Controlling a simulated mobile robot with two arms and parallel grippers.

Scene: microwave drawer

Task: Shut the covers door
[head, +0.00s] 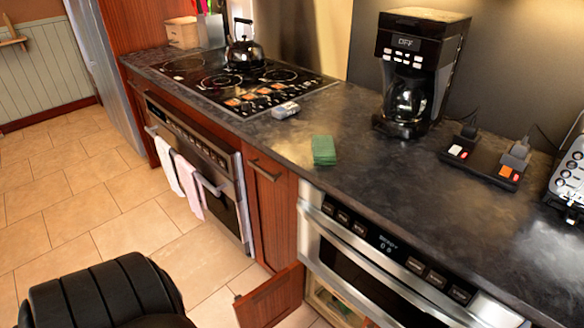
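A reddish-brown wooden door (268,300) stands open at the bottom centre of the head view, below the microwave drawer (365,260). It juts out into the room from the left side of a cabinet opening (335,302). Part of the lit, pale interior shows there, with something greenish inside that I cannot make out. The bottom of the door and most of the opening are cut off by the frame's lower edge. I cannot tell which cabinet door the task calls the covers door. Neither of my grippers is in view.
A black ribbed shape (100,295) fills the lower left; I cannot tell what it is. An oven (200,165) with towels and a closed wooden cabinet door (265,205) lie left of the microwave drawer. The tiled floor (110,215) is clear. A coffee maker (415,75) stands on the counter.

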